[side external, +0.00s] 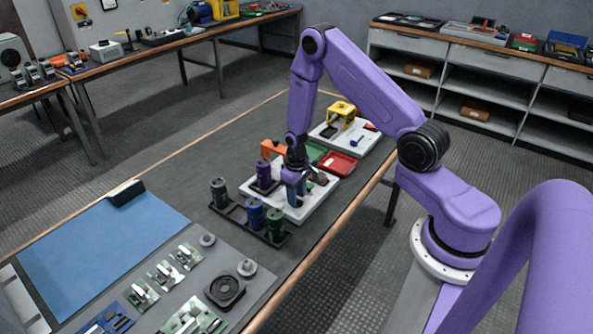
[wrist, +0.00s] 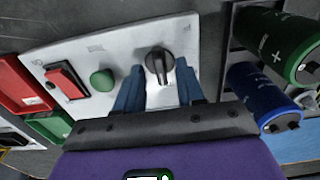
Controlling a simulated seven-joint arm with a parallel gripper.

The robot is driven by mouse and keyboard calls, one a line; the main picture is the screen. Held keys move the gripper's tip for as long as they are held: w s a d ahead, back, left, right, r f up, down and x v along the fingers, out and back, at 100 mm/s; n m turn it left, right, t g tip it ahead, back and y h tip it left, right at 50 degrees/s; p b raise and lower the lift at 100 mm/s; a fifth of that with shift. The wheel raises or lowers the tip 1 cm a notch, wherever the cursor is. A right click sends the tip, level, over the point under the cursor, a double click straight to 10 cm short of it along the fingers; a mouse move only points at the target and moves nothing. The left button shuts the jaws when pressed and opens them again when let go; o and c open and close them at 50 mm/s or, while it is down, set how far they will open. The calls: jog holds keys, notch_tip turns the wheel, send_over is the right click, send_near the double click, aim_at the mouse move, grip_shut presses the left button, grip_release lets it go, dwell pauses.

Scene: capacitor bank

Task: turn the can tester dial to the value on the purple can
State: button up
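The can tester is a white panel box (side external: 318,196) on the table, and it fills the middle of the wrist view (wrist: 215,40). Its dial (wrist: 159,65) is a dark round knob with a grey pointer bar. My gripper (wrist: 160,72) has blue fingers spread apart, one to each side of the dial, with a visible gap between them. In the side view my gripper (side external: 293,180) is low over the tester and hides the dial. The purple can (side external: 264,174) stands upright to the left of my gripper; its printed value is not legible.
A green button (wrist: 102,80) and a red rocker switch (wrist: 65,82) sit left of the dial. A black rack (side external: 232,212) holds a grey can (side external: 219,192), blue can (side external: 254,214) and green can (side external: 275,224). Red tray (side external: 338,163) lies behind.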

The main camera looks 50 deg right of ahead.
notch_tip(320, 180, up, 17)
jog(key=shift+f, duration=0.2)
dwell(0.4)
jog(key=shift+a, duration=0.1)
jog(key=s+a+r+n, duration=0.65)
jog(key=s+a, duration=0.45)
jog(key=a, duration=0.3)
jog(key=s+r+n, duration=0.2)
jog(key=s+n, duration=0.1)
jog(key=s, duration=0.5)
jog(key=s+a+r+n, duration=0.1)
jog(key=s+r+n, duration=0.1)
jog(key=s, duration=0.7)
jog(key=shift+a+r+n, duration=0.2)
jog(key=shift+a+n, duration=0.1)
jog(key=shift+n, duration=0.25)
